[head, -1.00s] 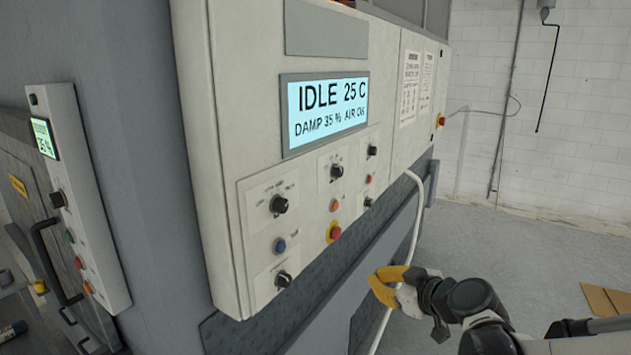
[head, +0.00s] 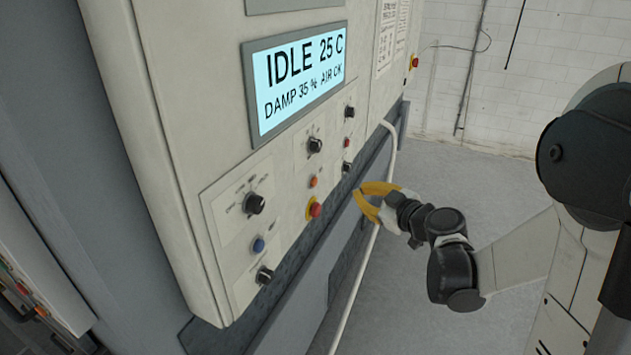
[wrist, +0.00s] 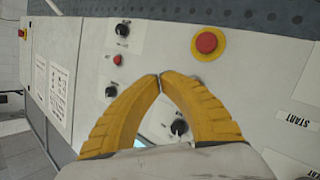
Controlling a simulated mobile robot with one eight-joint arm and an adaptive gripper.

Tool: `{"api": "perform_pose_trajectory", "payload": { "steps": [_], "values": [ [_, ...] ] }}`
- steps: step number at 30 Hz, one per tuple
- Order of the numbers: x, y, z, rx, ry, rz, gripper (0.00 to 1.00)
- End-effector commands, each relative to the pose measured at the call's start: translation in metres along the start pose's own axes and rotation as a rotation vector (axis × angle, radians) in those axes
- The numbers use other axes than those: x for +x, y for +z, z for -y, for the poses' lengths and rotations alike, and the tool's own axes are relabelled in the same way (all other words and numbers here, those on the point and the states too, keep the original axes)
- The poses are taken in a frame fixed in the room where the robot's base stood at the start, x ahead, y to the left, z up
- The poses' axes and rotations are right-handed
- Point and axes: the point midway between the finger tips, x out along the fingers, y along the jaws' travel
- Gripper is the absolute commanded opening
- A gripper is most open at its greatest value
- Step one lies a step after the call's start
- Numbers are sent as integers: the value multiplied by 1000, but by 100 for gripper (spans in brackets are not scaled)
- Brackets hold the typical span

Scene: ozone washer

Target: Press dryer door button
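The pale control panel (head: 190,110) carries a lit display reading "IDLE 25 C, DAMP 35 %, AIR OK" (head: 299,77). Below are a blue button (head: 258,245), an orange button (head: 313,182), a red mushroom button on a yellow ring (head: 315,210) and a small red button (head: 346,142). Their labels are too small to read, so I cannot tell which is the door button. My gripper (head: 357,192) is in front of the panel's lower right. In the wrist view, its yellow fingertips (wrist: 160,76) meet, empty, between the mushroom button (wrist: 207,42) and small red button (wrist: 117,59).
Several black knobs, one (head: 254,203) near the blue button, stick out from the panel. A white hose (head: 362,270) hangs beside my gripper. Another red button (head: 414,62) is at the panel's far end. Open floor (head: 455,180) lies to the right.

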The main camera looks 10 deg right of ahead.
Motion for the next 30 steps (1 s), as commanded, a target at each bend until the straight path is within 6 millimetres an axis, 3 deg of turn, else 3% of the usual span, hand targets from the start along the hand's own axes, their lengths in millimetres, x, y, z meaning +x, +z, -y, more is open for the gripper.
{"api": "perform_pose_trajectory", "payload": {
  "steps": [18, 30],
  "values": [
    [57, -30, 31, 0, -2, 0, 0],
    [70, -38, 38, 0, 0, 0, 0]
  ]
}}
